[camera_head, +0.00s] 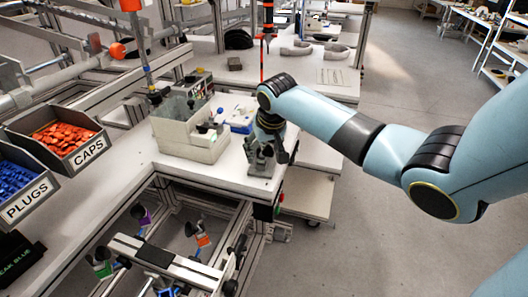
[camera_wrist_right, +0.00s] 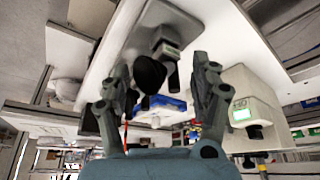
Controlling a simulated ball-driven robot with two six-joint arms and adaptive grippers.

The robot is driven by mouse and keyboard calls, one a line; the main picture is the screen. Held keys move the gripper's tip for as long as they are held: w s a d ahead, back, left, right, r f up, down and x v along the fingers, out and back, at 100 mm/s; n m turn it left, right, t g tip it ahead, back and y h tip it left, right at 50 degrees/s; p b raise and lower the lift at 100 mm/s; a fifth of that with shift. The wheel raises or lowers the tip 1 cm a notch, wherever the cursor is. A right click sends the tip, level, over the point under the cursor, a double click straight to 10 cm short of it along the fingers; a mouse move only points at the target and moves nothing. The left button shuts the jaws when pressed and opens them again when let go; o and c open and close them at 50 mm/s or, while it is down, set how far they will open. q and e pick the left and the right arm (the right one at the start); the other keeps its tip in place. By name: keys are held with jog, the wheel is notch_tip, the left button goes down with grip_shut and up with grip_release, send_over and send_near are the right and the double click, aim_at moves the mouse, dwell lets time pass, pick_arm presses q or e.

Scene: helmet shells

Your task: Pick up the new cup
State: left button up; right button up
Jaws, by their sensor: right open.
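My right gripper (camera_head: 268,145) is over the right corner of the white bench. In the right wrist view it (camera_wrist_right: 163,88) is open, with its two fingers spread apart. A dark rounded piece, which looks like the cup (camera_wrist_right: 149,75), shows between the fingers and a little beyond them. I cannot tell whether a finger touches it. Beside it is a grey stand (camera_wrist_right: 166,44) with a small label. In the head view the grey stand (camera_head: 260,165) is on the bench corner, partly hidden by my gripper, and the cup cannot be made out. My left gripper is not in view.
A beige machine (camera_head: 190,130) stands left of the gripper, with a blue item (camera_head: 236,118) behind it. Bins of orange caps (camera_head: 62,138) and blue plugs (camera_head: 12,178) are at the left. A metal frame with clamps (camera_head: 165,262) is in front. Open floor lies at the right.

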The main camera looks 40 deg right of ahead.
jog(key=shift+w+f, duration=0.15)
jog(key=shift+f, duration=0.15)
jog(key=shift+c, duration=0.4)
grip_shut()
